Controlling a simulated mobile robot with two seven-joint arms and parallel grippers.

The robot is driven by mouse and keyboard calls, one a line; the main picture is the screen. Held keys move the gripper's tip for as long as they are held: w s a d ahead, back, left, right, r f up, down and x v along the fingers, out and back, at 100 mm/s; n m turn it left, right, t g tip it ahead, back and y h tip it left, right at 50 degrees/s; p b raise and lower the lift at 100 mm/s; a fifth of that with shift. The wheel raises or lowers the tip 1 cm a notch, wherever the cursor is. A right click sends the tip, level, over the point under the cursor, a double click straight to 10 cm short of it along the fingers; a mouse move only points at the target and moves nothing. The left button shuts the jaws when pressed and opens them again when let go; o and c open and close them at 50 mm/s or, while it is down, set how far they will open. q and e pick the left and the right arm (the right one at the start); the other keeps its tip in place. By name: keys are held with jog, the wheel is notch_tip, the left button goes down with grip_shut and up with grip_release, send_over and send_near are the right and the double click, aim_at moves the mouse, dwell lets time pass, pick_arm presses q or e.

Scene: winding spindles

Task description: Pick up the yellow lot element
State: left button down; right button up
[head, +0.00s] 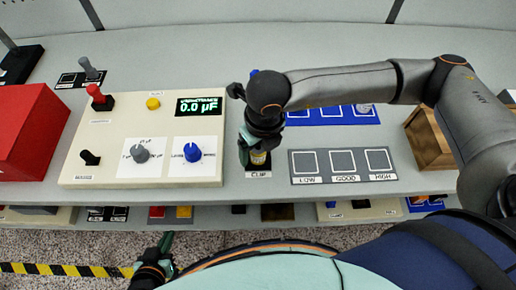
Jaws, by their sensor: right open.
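A small yellow-and-white piece (258,157), which looks like the yellow lot element, stands at the black holder labelled CLIP (258,170). My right gripper (252,148) reaches down over it from above, with its fingers open. The fingers hide part of the piece, and I cannot tell whether they touch it. My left gripper (166,243) is low in front of the bench, away from the piece; its fingers are too small and edge-on to tell open from shut.
A cream test panel (100,140) with knobs, levers and a display stands left of the holder. A grey LOW/GOOD/HIGH mat (342,180) lies to the right, with a blue mat (318,121) behind it. A red box (28,130) and a wooden box (428,140) stand further out.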

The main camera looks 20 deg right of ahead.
grip_shut()
dwell(0.7)
